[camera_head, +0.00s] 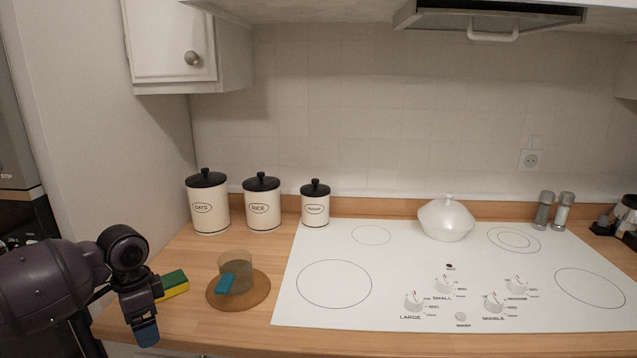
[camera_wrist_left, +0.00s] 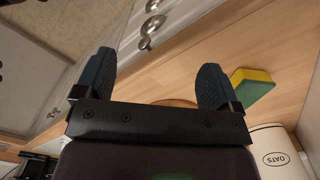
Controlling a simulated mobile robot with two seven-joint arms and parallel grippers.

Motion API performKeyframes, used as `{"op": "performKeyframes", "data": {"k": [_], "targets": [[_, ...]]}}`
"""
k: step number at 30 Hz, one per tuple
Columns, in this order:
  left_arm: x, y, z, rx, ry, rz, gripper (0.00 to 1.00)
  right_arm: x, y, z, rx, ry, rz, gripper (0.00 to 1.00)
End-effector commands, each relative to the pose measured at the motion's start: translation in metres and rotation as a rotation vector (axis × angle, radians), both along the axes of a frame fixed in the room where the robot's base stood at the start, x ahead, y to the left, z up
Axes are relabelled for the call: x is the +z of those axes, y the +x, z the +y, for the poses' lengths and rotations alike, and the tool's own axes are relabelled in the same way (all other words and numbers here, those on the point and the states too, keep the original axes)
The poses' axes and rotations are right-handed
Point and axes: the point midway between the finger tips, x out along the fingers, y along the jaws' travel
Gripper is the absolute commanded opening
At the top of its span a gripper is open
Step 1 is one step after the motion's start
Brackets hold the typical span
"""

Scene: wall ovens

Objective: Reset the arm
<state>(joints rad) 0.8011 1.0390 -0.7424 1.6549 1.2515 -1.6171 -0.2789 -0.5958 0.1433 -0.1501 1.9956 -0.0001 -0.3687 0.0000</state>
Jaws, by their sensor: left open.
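My left gripper (camera_head: 146,322) is low at the left in the head view, at the front left edge of the counter. One blue fingertip shows there below the black wrist. In the left wrist view the two fingers of my left gripper (camera_wrist_left: 155,80) stand wide apart with nothing between them. The gripper is open and empty. The yellow and green sponge (camera_head: 173,284) lies just right of and behind it, and also shows beside the right finger in the wrist view (camera_wrist_left: 252,90). My right arm and gripper are not in view.
A round wooden board (camera_head: 257,292) holds a see-through cup (camera_head: 236,264) and a small blue item (camera_head: 225,284). Three canisters (camera_head: 263,203) stand at the back. A white cooktop (camera_head: 400,265) bears a lidded pot (camera_head: 446,220). A wall cabinet (camera_head: 170,42) hangs above left.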

Motion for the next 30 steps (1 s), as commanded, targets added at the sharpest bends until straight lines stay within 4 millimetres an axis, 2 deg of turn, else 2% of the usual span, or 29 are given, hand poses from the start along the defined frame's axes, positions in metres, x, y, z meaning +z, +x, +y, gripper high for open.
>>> {"op": "performKeyframes", "data": {"k": [1, 5, 9, 15, 23, 30], "targets": [[-0.015, -0.009, -0.010, -0.012, -0.008, 0.005, 0.88, 0.001, 0.002, 0.000, 0.001, 0.001, -0.003, 0.88], [-0.049, -0.033, -0.035, -0.036, -0.028, 0.001, 0.88, 0.001, 0.002, 0.000, 0.001, 0.001, -0.003, 0.88], [-0.087, -0.067, -0.064, -0.042, -0.062, -0.015, 0.88, -0.002, -0.002, 0.000, -0.002, 0.000, 0.007, 0.88], [-0.125, -0.119, -0.102, -0.002, -0.128, -0.059, 0.88, -0.006, -0.007, -0.001, -0.004, 0.000, 0.019, 0.88], [-0.148, -0.183, -0.130, 0.150, -0.203, -0.133, 0.88, -0.007, -0.009, -0.001, -0.005, 0.000, 0.023, 0.88], [-0.150, -0.238, -0.127, 0.382, -0.222, -0.202, 0.88, -0.004, -0.005, -0.001, -0.003, 0.001, 0.012, 0.88]]}}
